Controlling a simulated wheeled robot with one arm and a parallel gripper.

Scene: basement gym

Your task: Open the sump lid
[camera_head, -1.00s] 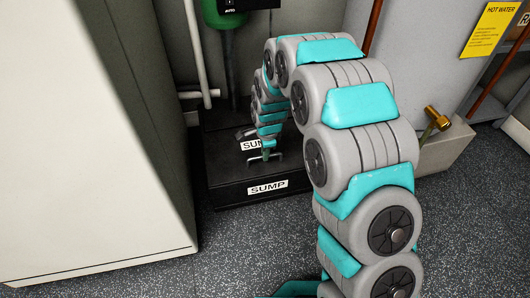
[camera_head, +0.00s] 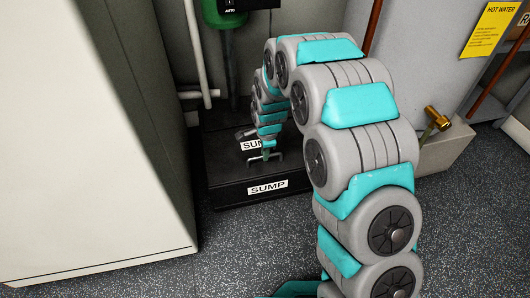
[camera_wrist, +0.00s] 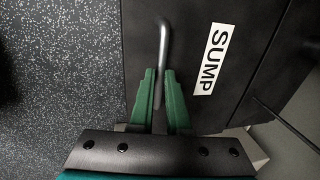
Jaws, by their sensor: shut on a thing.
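The black sump box (camera_head: 222,192) stands on the floor against the back wall, with a white SUMP label on its front. Its lid (camera_wrist: 185,30) is dark, with a SUMP label (camera_wrist: 211,60), and lies flat as far as I can see. A grey metal handle (camera_wrist: 162,45) stands up at the lid's front edge. My gripper (camera_wrist: 161,90) is shut on this handle, its green fingers on either side of the bar. In the head view my gripper (camera_head: 265,157) is small, at the lid's front edge. My arm hides the right part of the lid.
A tall cream cabinet (camera_head: 90,150) stands close on the left. A green pump body (camera_head: 222,14) and a white pipe (camera_head: 197,55) rise behind the box. A grey tank (camera_head: 425,50) and a brass valve (camera_head: 437,118) are on the right. Speckled floor (camera_head: 240,240) in front is clear.

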